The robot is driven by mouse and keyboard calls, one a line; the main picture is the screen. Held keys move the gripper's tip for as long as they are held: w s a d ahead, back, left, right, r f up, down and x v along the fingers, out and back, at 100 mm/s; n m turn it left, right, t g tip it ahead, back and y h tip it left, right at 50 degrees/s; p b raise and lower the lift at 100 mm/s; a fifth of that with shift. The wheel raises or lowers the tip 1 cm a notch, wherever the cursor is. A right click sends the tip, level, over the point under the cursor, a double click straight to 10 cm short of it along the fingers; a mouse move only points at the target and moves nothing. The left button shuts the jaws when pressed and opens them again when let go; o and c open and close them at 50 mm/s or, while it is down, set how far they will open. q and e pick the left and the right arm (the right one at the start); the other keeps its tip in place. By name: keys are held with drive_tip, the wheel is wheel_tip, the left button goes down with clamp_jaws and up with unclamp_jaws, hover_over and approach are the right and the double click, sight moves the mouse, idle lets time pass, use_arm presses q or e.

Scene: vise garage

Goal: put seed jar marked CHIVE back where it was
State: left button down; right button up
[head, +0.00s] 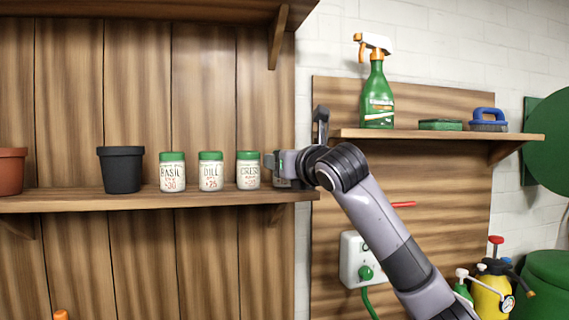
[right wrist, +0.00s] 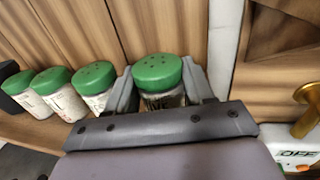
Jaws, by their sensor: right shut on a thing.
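In the right wrist view, a white jar with a green lid (right wrist: 158,80) sits between the two fingers of my right gripper (right wrist: 172,92), which is shut on it. I cannot tell whether the held jar touches the shelf. My left gripper is not in view.
The DILL jar (head: 211,172), BASIL jar (head: 172,172), black pot (head: 121,170) and terracotta pot (head: 11,172) stand leftward along the shelf. A second shelf (head: 440,134) at right holds a green spray bottle (head: 377,98), a sponge (head: 440,125) and a blue brush (head: 488,119).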

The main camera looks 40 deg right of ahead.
drive_tip(key=shift+f, duration=0.15)
drive_tip(key=o, duration=1.1)
drive_tip(key=shift+c, duration=0.2)
drive_tip(key=shift+r, duration=0.25)
drive_tip(key=b+v, duration=0.3)
drive_tip(key=v, duration=0.9)
drive_tip(key=shift+s+f, duration=0.1)
